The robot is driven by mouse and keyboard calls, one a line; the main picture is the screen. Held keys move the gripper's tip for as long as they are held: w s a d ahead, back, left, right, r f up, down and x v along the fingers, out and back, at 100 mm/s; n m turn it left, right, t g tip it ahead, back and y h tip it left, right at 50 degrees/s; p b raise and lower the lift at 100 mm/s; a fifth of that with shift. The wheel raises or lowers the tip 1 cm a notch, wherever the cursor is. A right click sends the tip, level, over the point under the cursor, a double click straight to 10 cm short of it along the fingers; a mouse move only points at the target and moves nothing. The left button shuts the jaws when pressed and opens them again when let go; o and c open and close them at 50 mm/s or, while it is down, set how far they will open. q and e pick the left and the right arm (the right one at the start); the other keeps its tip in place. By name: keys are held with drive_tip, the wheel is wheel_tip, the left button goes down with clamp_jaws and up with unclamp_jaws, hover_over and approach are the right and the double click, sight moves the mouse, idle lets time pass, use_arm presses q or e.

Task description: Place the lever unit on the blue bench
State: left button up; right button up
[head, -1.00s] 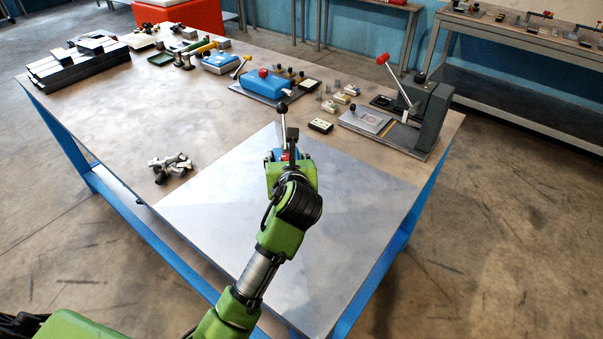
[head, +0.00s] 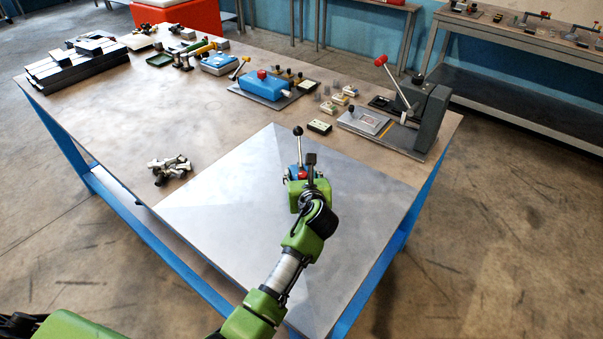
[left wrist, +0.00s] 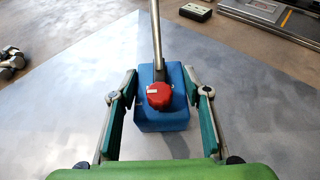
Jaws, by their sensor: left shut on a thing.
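The lever unit in my left gripper is a blue block (left wrist: 150,114) with a red knob and a metal lever. Its black ball tip shows in the head view (head: 298,131). My left gripper (left wrist: 160,112) is shut on this block, one finger on each side. The blue bench (head: 225,122) has blue legs and a worn brown top, with a smooth grey metal sheet (head: 240,215) on its near part. The unit is over this sheet; I cannot tell whether it touches it. My arm hides its lower part in the head view. My right gripper is not in view.
Grey metal clusters (head: 170,168) lie left of the sheet. A grey lever press (head: 425,115) stands at the bench's right edge. A blue device (head: 265,86) and several small parts stand behind the sheet. Dark bars (head: 75,68) are stacked at far left. Most of the sheet is clear.

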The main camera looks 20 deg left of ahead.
use_arm(q)
drive_tip(key=o, duration=1.5)
drive_tip(key=shift+r, duration=0.1)
drive_tip(key=p+v, duration=0.9)
drive_tip(key=v, duration=0.1)
drive_tip(key=shift+s+d+r, duration=0.15)
drive_tip(key=shift+s+r, duration=0.05)
drive_tip(key=shift+s+d+r+p, duration=0.15)
drive_tip(key=shift+s+d+p, duration=0.1)
drive_tip(key=shift+s+p, duration=0.25)
drive_tip(key=shift+s+d, duration=0.1)
drive_tip(key=shift+s, duration=0.1)
